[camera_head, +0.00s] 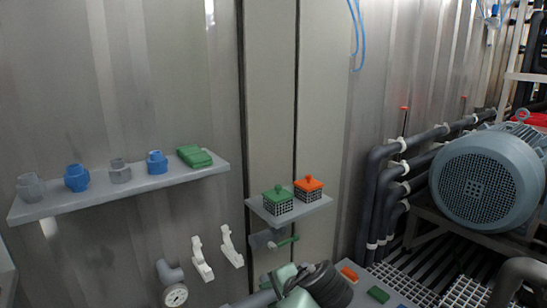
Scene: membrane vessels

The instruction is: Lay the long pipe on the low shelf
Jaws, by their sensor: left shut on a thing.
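My left gripper (283,281), pale green with dark parts beside it, is at the bottom centre of the head view. It is shut on a grey pipe (255,299), which I take for the long pipe. Only a short length of the pipe shows; the rest is hidden or out of frame. A light grey surface (407,303), perhaps the low shelf, lies low to the right of the gripper, with an orange block (349,274) and a green block (378,294) on it. The pipe is not seen resting there. My right gripper is not in view.
A long wall shelf (200,174) holds blue and grey fittings and a green piece. A small shelf (324,203) with green-lidded and orange-lidded baskets is above the gripper. White hooks (202,260) and a gauge (175,295) are to the left. Dark pipes and a motor (487,180) stand right.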

